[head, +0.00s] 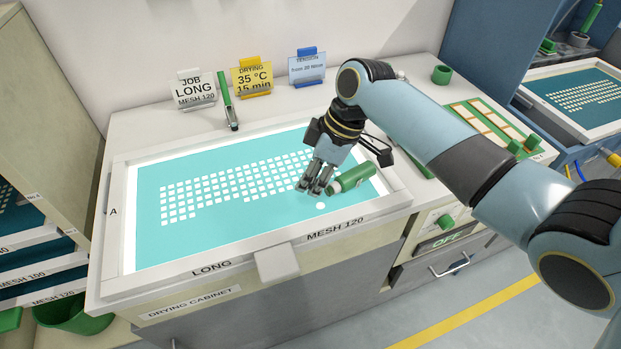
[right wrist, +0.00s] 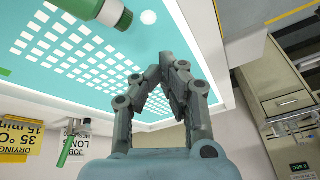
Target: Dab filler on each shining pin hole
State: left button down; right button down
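A teal screen (head: 250,222) with rows of glowing white squares lies lit in a white frame on the cabinet top. One round white spot (head: 320,206) shines near its front right; it also shows in the right wrist view (right wrist: 149,17). A green bottle with a white end (head: 357,178) lies over the right of the screen, also seen in the right wrist view (right wrist: 109,13). My right gripper (head: 316,189) is just left of the bottle, low above the screen. Its fingertips (right wrist: 171,68) come together with nothing visible between them. My left gripper is out of view.
Behind the screen stand a job sign (head: 193,90), a yellow drying sign (head: 251,78) and a tension sign (head: 307,68). A green-handled tool (head: 229,105) stands near them. A green tray (head: 490,130) is at right. The left of the screen is clear.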

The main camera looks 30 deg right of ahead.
jog(key=shift+f+p, duration=0.5)
jog(key=shift+p, duration=0.8)
dwell(2.9)
dwell(0.4)
notch_tip(320, 180, up, 3)
jog(key=shift+f+p, duration=0.2)
jog(key=shift+p, duration=1)
notch_tip(320, 180, up, 4)
jog(key=shift+r, duration=0.2)
jog(key=shift+s, duration=0.1)
